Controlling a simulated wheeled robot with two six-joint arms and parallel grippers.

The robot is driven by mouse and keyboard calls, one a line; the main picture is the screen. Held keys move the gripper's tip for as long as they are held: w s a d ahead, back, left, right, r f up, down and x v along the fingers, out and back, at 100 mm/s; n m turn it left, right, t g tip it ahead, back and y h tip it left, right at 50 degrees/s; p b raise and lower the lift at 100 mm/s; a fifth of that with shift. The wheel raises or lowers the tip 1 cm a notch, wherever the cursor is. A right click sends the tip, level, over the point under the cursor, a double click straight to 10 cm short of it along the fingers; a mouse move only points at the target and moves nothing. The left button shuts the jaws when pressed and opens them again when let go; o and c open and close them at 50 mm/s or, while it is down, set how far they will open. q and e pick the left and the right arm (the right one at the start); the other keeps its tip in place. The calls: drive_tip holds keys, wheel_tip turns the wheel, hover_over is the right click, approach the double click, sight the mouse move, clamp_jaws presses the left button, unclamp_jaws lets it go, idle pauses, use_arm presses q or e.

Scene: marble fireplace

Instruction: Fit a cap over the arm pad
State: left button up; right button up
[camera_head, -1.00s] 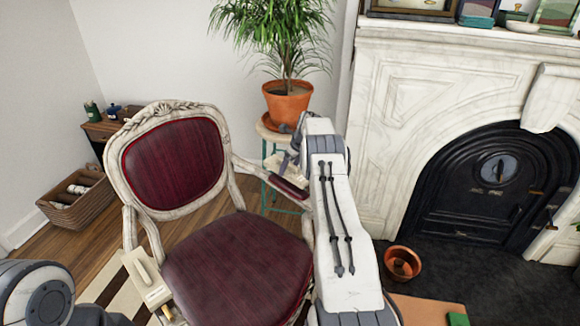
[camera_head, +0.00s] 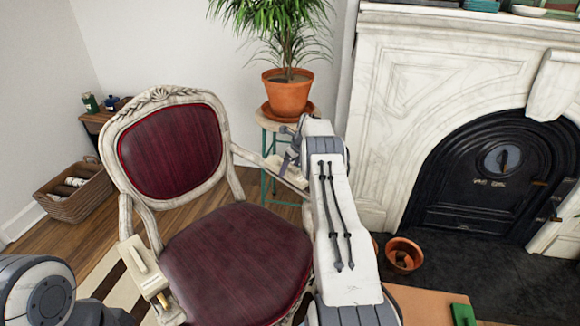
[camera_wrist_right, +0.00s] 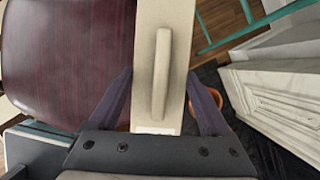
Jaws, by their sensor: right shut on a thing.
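The chair has a maroon seat (camera_head: 235,262) and pale carved arms. A cream cap with a raised bar handle (camera_wrist_right: 150,35) fills the middle of the right wrist view. My right gripper (camera_wrist_right: 160,88) is shut on it, one finger along each side. In the head view the gripper (camera_head: 288,160) is at the chair's right arm, and the cap (camera_head: 283,167) lies along that arm. No maroon pad shows there; I cannot tell whether the cap is fully seated. Another cream cap (camera_head: 146,268) is on the chair's left arm. My left gripper is out of view.
A potted plant (camera_head: 288,93) stands on a teal-legged stool (camera_head: 268,122) behind the right arm. The marble fireplace (camera_head: 400,120) is to the right. A terracotta pot (camera_head: 403,256) sits on the dark hearth. A wicker basket (camera_head: 75,190) is at the left.

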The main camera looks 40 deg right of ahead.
drive_tip(key=shift+f, duration=0.35)
drive_tip(key=o, duration=1.3)
drive_tip(key=v, duration=1)
drive_tip(key=shift+s+r+p, duration=0.1)
drive_tip(key=shift+r+p, duration=0.1)
drive_tip(key=shift+p, duration=0.1)
